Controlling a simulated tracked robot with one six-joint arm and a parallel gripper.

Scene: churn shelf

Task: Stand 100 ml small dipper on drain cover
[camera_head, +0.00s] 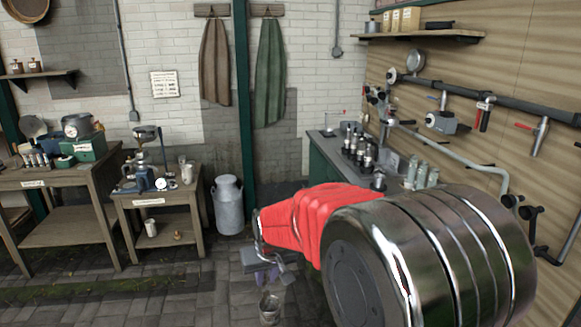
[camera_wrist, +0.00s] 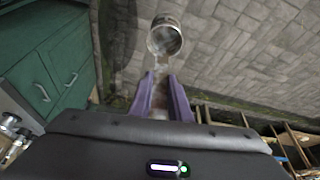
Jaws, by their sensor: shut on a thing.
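My gripper (camera_head: 266,275) points down over the floor in the head view. Its purple fingers also show in the wrist view (camera_wrist: 160,82). They are shut on the handle of a small metal dipper (camera_wrist: 165,38). The dipper's round cup hangs below the fingertips in the head view (camera_head: 269,309), clear of my fingers. Its mouth faces the wrist camera. No size mark on it can be read. I cannot make out a drain cover in either view.
Grey paving (camera_head: 160,285) lies below. A milk churn (camera_head: 229,205) stands beside a wooden table (camera_head: 160,198) with instruments. A green cabinet (camera_wrist: 48,70) with a sink counter is close by. Pipes and valves (camera_head: 470,100) run along the right wall. Open floor lies at front left.

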